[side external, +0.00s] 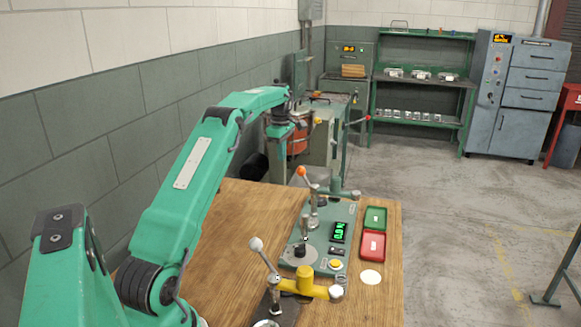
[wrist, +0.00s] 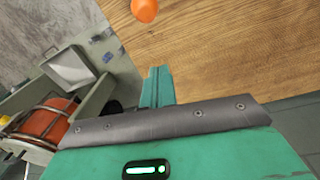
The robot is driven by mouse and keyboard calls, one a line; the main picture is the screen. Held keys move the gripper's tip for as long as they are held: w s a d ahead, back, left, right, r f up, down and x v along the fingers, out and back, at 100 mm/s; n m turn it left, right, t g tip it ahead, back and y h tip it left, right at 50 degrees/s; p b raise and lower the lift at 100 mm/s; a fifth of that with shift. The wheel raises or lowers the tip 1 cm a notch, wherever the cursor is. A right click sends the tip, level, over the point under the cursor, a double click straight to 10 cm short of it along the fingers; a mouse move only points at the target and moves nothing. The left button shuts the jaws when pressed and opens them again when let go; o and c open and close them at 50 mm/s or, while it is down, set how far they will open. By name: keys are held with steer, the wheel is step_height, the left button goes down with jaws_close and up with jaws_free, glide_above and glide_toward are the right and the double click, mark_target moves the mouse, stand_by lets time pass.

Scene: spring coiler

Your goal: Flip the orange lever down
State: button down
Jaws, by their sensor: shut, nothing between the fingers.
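The orange lever's round knob (side external: 302,171) sits at the top of a metal rod that rises, tilted, from the far end of the green machine plate (side external: 338,212). The knob also shows at the top edge of the wrist view (wrist: 145,10), beyond my fingertips and apart from them. My gripper (wrist: 158,72) is shut and empty. In the side view my gripper hangs from the end of my arm, just left of the orange knob and at about its height or above. Its fingertips are hard to make out there.
A white-knobbed lever (side external: 256,244) and a yellow part (side external: 305,284) stand at the near end of the wooden table (side external: 235,215). Green (side external: 375,218) and red (side external: 373,245) trays lie right of the plate. The table left of the plate is clear.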

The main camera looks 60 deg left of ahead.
steer(key=d+r+m+t, duration=0.1)
steer(key=d+r+m, duration=0.5)
steer(key=d+r, duration=0.7)
steer(key=s+d+r+m, duration=0.2)
steer(key=s+d+m, duration=0.1)
steer(key=d, duration=0.4)
steer(key=s+d+r+m+t, duration=0.1)
steer(key=s+d+r+m, duration=0.1)
steer(key=d, duration=0.5)
steer(key=shift+s+d+r+m+t+y, duration=0.2)
steer(key=shift+s+d+m+t+y, duration=0.15)
steer(key=shift+s+m, duration=0.55)
steer(key=shift+w, duration=0.3)
steer(key=w+a+f+n+g, duration=0.1)
steer(key=w+a+f+n, duration=0.15)
steer(key=a, duration=0.45)
steer(key=w+a+f+n+g, duration=0.1)
steer(key=w+a+f+n, duration=0.1)
steer(key=w+a+n, duration=0.35)
steer(key=s+a+f+n, duration=0.2)
steer(key=a+f+n, duration=0.2)
steer(key=a+f, duration=0.4)
steer(key=shift+a+f+n+g, duration=0.2)
steer(key=shift+a+n+g, duration=0.2)
steer(key=shift+a, duration=3.1)
